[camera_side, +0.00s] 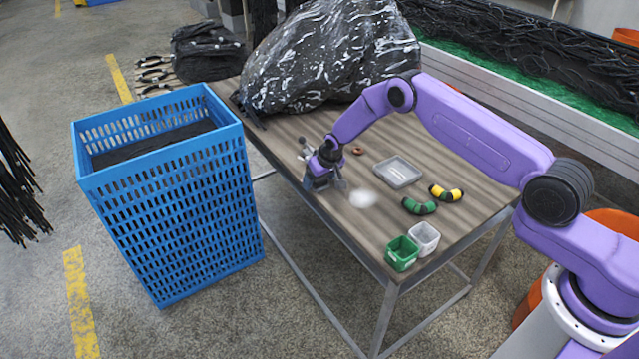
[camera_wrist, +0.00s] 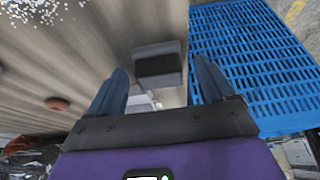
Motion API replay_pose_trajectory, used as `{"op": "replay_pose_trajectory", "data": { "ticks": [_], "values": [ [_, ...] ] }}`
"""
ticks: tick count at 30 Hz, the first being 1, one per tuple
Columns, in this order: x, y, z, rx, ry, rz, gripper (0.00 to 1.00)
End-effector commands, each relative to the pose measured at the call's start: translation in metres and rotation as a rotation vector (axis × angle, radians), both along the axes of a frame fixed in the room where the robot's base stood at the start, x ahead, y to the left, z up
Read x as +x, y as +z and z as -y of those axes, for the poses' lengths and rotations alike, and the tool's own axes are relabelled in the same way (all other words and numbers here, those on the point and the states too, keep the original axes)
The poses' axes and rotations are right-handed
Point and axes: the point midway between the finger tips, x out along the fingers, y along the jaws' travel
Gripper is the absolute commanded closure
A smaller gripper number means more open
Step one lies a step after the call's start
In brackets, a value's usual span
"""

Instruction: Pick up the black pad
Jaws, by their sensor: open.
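A block with a dark face and a lighter grey face, apparently the black pad (camera_wrist: 158,66), lies on the wooden table close to its edge. In the wrist view it is ahead of my gripper (camera_wrist: 160,72), between the two open fingers; contact cannot be told. In the side view my gripper (camera_side: 322,174) is low over the table's left edge, beside the blue basket. There the pad is mostly hidden by my gripper and cannot be made out clearly.
The blue basket (camera_side: 180,205) stands close left of the table. A grey tray (camera_side: 398,172), green segmented piece (camera_side: 419,207), yellow-black piece (camera_side: 446,193), green bin (camera_side: 402,253), white bin (camera_side: 424,238) and brown ring (camera_side: 358,151) are on the table. A black plastic-wrapped bundle (camera_side: 330,55) fills the back.

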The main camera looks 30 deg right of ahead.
Motion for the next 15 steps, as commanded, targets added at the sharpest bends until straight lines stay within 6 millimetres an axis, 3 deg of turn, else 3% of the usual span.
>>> {"op": "replay_pose_trajectory", "data": {
  "ticks": [8,11,14,15],
  "values": [
    [0.0012,-0.0021,-0.0001,0.0,0.0,0.001,0.17],
    [0.0011,-0.002,-0.0001,0.0,0.0,0.001,0.43],
    [0.001,-0.0021,-0.0002,0.0,-0.001,0.001,0.76],
    [0.001,-0.0021,-0.0001,0.0,0.0,0.001,0.77]
  ]
}}
